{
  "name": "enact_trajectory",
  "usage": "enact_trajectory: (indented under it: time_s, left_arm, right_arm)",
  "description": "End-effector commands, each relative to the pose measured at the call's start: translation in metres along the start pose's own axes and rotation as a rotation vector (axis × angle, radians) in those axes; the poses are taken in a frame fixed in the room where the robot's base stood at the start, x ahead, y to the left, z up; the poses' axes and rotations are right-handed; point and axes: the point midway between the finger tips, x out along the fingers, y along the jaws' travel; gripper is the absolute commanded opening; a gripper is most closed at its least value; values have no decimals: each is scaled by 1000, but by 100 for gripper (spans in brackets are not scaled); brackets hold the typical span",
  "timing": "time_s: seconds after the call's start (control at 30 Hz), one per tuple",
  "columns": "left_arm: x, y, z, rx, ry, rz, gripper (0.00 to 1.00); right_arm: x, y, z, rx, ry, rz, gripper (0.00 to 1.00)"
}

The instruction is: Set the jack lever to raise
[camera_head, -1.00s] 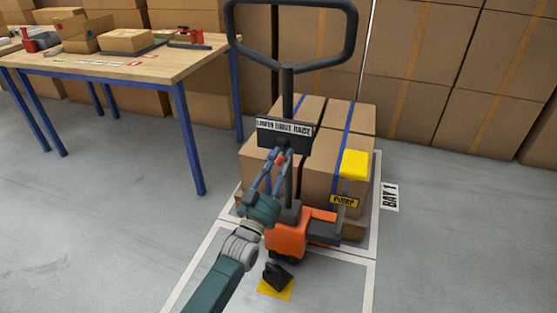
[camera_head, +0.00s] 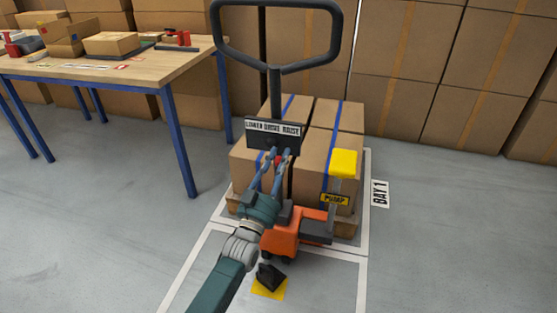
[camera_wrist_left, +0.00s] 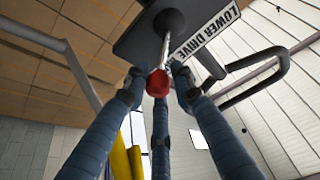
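The pallet jack has a black control plate (camera_head: 274,134) with a white label reading LOWER, DRIVE, RAISE. A lever with a red knob (camera_wrist_left: 158,84) sticks out from the plate; its stem and dark ball base show in the left wrist view. Which marked position it is in, I cannot tell. My left gripper (camera_head: 274,163) is at the knob, just below the label. In the left wrist view its fingers (camera_wrist_left: 157,88) stand apart on both sides of the knob, with a small gap on the left. My right gripper is not in view.
The jack's looped handle (camera_head: 277,68) rises above the plate. A yellow-topped PUMP pedal (camera_head: 343,163) is at its right. Cartons (camera_head: 328,145) on a pallet stand behind. A black wedge (camera_head: 269,277) lies on a yellow floor patch. A workbench (camera_head: 150,72) stands left; floor at right is clear.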

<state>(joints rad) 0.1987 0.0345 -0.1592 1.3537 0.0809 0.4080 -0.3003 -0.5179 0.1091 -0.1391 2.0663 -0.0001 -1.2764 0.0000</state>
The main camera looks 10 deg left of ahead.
Motion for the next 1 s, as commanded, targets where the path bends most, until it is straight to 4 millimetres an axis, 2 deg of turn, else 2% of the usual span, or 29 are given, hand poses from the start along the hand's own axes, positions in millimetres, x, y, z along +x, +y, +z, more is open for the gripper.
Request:
enact_trajectory:
  time_s: [0.03, 0.07, 0.33, 0.47, 0.57, 0.8, 1.0]
  left_arm:
    - [0, 5, 1, -2, -3, 8, 34]
    - [0, 5, 1, -2, -4, 8, 39]
    - [-1, 2, 2, -1, -4, 3, 39]
    - [-10, 2, 3, -1, -6, 3, 39]
    - [-26, 2, 3, -1, -7, 4, 39]
    - [-77, 4, 3, -1, -7, 6, 39]
    - [-108, 4, 2, -1, -6, 7, 39]
  right_arm:
    - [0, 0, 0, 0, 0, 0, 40]
    - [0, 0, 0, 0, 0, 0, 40]
    - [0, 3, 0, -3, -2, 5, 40]
    - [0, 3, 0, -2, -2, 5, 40]
    - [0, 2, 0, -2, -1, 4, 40]
    - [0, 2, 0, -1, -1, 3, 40]
    - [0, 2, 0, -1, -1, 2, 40]
